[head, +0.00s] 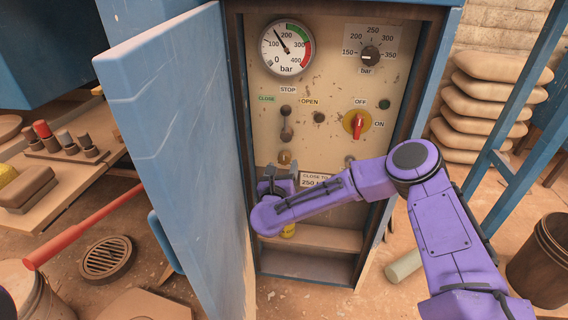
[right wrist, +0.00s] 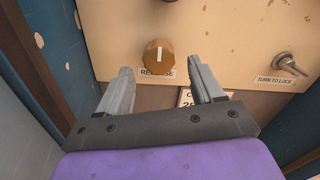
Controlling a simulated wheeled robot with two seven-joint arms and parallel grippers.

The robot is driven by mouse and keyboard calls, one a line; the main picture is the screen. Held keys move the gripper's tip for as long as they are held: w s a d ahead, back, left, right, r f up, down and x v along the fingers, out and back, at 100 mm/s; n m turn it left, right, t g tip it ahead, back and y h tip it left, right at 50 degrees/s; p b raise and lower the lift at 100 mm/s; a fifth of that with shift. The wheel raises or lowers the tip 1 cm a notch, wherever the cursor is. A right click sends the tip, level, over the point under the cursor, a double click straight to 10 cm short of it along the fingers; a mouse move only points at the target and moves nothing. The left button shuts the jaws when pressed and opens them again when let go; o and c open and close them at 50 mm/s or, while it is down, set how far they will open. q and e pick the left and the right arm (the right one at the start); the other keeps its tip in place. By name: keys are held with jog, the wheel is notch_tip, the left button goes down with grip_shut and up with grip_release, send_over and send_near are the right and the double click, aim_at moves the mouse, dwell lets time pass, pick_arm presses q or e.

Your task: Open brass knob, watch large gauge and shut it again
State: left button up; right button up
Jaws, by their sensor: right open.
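The brass knob (head: 285,157) is low on the cream panel, and in the right wrist view the knob (right wrist: 159,57) has a pale line pointing up and a RELEASE label under it. My right gripper (head: 277,176) is just below the knob in the head view. In the right wrist view the right gripper (right wrist: 160,72) is open, with the knob ahead between the fingertips, apparently untouched. The large gauge (head: 286,47) at the panel's top left is unobstructed; its needle points up-left, between 100 and 200 bar. My left gripper is not in view.
A blue cabinet door (head: 175,130) stands open on the left. The panel also has a lever (head: 286,125), a red switch (head: 358,125), a pressure dial (head: 370,55) and a turn-to-lock latch (right wrist: 290,65). A yellow object (head: 288,230) sits partly hidden below my gripper.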

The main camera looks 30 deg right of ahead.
aim_at(286, 162)
jog(key=x, duration=0.4)
jog(key=shift+w+f, duration=0.1)
jog(key=c, duration=1)
jog(key=shift+c, duration=0.2)
jog(key=n+p, duration=0.1)
jog(key=n, duration=0.2)
jog(key=shift+n, duration=0.4)
jog(key=n+p, duration=0.2)
jog(key=n, duration=0.2)
jog(key=shift+d+n, duration=0.1)
jog(key=shift+n, duration=0.2)
jog(key=n+p, duration=0.1)
jog(key=n, duration=0.3)
jog(key=shift+s+p, duration=0.2)
jog(key=shift+p, duration=0.1)
jog(key=shift+d+n+p, duration=0.1)
jog(key=shift+n+p, duration=0.5)
jog(key=shift+n, duration=1.6)
